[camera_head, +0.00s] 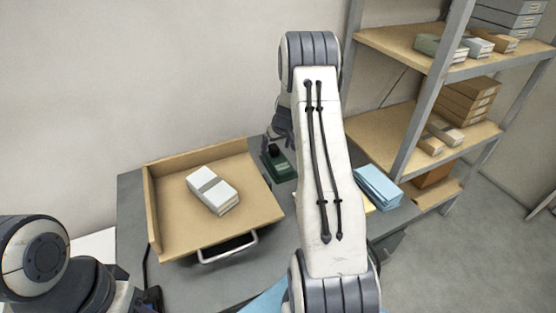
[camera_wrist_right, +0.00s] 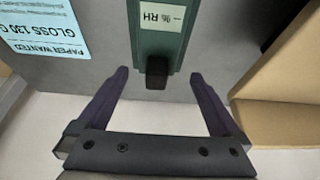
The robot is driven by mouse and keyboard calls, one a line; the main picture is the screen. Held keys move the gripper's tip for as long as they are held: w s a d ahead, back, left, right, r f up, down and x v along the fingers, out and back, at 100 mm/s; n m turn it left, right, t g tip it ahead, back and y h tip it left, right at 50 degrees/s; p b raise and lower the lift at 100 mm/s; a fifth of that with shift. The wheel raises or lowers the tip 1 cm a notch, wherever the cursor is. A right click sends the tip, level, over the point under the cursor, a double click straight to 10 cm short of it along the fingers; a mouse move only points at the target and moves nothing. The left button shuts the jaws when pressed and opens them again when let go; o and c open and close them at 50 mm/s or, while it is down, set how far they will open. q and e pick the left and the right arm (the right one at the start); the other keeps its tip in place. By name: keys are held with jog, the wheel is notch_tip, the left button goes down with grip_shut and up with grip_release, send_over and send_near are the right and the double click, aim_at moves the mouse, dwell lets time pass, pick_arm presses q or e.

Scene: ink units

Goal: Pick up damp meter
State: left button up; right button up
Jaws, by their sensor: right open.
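The damp meter (camera_head: 277,164) is a dark green device with a black knob-like end, on the grey bench top right of the wooden tray in the head view. In the right wrist view the damp meter (camera_wrist_right: 158,40) shows its green body, a pale "% RH" label and its black end pointing towards my jaws. My right gripper (camera_wrist_right: 157,82) is open, with one finger on each side of the black end and nothing held. In the head view my right arm hides most of that gripper. My left arm shows at the lower left; its jaws cannot be made out.
The wooden tray (camera_head: 165,248) holds a white banded paper stack (camera_head: 212,190). A light blue pack (camera_head: 377,187) lies on the bench at right. A blue "PAPER WANTED" sheet (camera_wrist_right: 45,30) lies beside the meter. A metal shelf unit (camera_head: 425,100) with boxes stands at right.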

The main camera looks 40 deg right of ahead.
aim_at(276, 151)
jog(key=x, duration=0.1)
jog(key=p+x, duration=0.1)
jog(key=x, duration=0.3)
jog(key=shift+s+d+f, duration=0.1)
jog(key=shift+s, duration=0.2)
jog(key=c, duration=1.5)
